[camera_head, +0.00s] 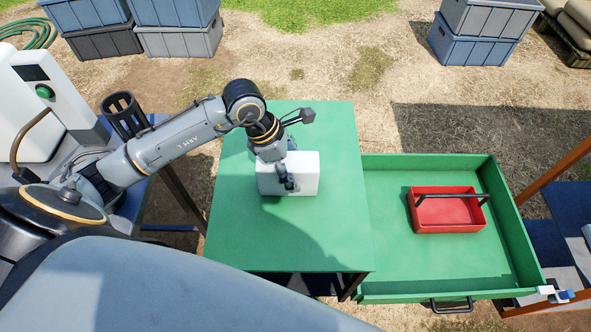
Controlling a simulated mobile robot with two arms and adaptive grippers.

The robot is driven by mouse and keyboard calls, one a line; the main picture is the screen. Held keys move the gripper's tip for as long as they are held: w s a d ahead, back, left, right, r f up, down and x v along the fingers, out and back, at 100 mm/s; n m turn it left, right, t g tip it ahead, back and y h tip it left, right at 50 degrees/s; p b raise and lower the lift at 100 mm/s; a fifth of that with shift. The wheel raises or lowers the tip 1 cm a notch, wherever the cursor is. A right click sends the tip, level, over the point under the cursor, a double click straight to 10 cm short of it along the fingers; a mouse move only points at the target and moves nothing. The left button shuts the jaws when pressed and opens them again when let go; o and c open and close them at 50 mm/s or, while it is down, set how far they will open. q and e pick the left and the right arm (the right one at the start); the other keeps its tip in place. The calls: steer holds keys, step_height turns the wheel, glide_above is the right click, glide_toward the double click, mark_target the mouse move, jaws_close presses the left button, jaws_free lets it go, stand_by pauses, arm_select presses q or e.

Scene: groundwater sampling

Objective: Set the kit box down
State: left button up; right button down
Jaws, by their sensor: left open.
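The white kit box (307,172) is on the green table (235,220), upright, a little above the middle of its top. It appears to rest on the surface. My left gripper (288,184) comes down from above at the box's near side, with its fingers in front of the box's left half. It is open. The gripper and wrist hide part of the box, so I cannot tell whether the fingers touch it. My right gripper is not in view.
A green tray (385,240) with raised walls adjoins the table on the right. A red carrier (447,219) with a dark handle sits inside it. A white machine (40,100) and a black holder (122,112) stand at left. The table's front half is clear.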

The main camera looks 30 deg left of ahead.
arm_select(q)
steer(key=b+v, duration=0.1)
steer(key=v, duration=0.9)
steer(key=shift+a+r, duration=0.1)
steer(key=shift+r, duration=0.15)
